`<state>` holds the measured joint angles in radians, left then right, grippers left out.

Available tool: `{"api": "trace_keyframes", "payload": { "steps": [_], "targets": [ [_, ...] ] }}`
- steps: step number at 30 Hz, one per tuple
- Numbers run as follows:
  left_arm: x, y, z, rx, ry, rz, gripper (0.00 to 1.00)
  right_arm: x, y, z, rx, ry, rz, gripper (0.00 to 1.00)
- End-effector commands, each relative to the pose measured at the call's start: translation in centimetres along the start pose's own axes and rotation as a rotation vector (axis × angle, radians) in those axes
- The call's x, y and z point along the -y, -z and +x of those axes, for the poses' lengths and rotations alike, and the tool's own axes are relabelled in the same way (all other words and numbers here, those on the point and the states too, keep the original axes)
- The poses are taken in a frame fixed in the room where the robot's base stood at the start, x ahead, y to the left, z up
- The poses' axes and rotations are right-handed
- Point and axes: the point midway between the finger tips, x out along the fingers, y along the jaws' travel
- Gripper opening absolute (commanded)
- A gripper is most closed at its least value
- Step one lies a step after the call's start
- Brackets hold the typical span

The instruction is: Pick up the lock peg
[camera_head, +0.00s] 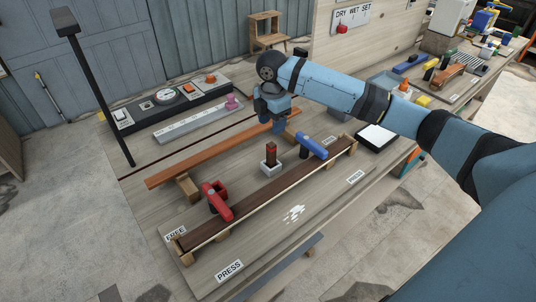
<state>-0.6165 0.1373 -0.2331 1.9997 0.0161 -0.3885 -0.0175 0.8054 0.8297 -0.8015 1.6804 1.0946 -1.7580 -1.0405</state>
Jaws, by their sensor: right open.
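A reddish-brown upright peg (271,150) stands in a small pale square holder (270,166) near the middle of the bench; it looks like the lock peg, though no label confirms it. My right gripper (278,127) reaches in from the right and points down, behind and above the peg, over the orange-brown strip. It is open and apart from the peg. Its fingertips are small and partly merged with the strip behind. My left gripper is out of view.
A red clamp (217,202) and a blue clamp (312,145) sit along the dark curved stringer (250,203) in front. The orange-brown strip (200,163) lies behind on wooden blocks. A black-framed white pad (376,136) is at right. Bare bench lies near the front PRESS label (229,271).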

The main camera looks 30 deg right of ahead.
Motion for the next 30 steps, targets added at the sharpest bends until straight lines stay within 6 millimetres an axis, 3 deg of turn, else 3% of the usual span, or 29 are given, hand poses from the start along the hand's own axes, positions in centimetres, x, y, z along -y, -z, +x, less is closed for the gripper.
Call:
{"api": "trace_keyframes", "payload": {
  "steps": [6,16,24,30],
  "targets": [
    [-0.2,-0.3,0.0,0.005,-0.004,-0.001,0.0,0.0,0.0,4.1,-0.001,0.001,0.002,0.53],
    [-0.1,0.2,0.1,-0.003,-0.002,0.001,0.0,0.3,0.3,6.3,-0.001,0.001,0.001,0.53],
    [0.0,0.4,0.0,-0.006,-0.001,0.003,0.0,0.8,0.9,10.1,0.0,0.0,0.002,0.53],
    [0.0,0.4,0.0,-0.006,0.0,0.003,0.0,0.8,0.8,10.5,0.0,-0.002,0.001,0.53]
  ]
}}
